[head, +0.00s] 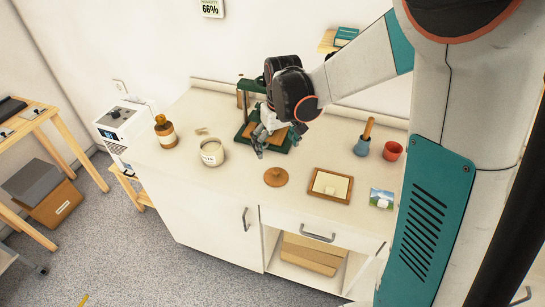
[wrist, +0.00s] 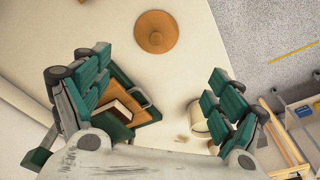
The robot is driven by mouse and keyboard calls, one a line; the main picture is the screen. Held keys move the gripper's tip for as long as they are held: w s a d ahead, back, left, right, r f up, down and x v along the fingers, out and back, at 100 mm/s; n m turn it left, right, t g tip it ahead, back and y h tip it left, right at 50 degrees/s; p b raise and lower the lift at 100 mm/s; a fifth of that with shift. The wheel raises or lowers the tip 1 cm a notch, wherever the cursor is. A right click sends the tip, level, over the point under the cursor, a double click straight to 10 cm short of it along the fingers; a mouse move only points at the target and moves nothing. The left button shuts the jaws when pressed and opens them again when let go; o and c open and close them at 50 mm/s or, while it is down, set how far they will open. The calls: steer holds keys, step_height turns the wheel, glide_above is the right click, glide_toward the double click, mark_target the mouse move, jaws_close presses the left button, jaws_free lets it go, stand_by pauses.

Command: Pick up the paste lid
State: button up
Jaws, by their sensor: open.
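The paste lid appears to be the round brown disc with a small knob (head: 276,176), lying flat on the white counter near its front edge. It also shows at the top of the wrist view (wrist: 156,32), with bare counter around it. My gripper (head: 268,142) is open and empty above the counter, behind and slightly left of the lid and apart from it. In the wrist view my gripper's two teal-padded fingers (wrist: 160,85) are spread wide, with the lid beyond the fingertips. An open white jar (head: 212,152) stands left of the lid, partly hidden by a finger in the wrist view.
A green press-like stand with a wooden board (head: 247,130) stands behind my gripper. A framed tray (head: 330,186) and a small picture card (head: 382,199) lie right of the lid.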

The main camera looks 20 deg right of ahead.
steer(key=b, duration=0.3)
glide_toward(276, 170)
steer(key=f, duration=0.5)
steer(key=shift+w+a, duration=0.4)
steer(key=shift+w+d+f+b, duration=0.2)
steer(key=shift+f+b, duration=0.3)
steer(key=shift+f, duration=0.8)
steer(key=shift+w+d+f+b, duration=0.15)
steer(key=shift+f+b, duration=0.35)
steer(key=shift+f, duration=0.8)
steer(key=shift+s, duration=0.15)
steer(key=shift+c, duration=0.6)
steer(key=shift+r, duration=0.1)
steer(key=c, duration=1.3)
steer(key=shift+s, duration=0.1)
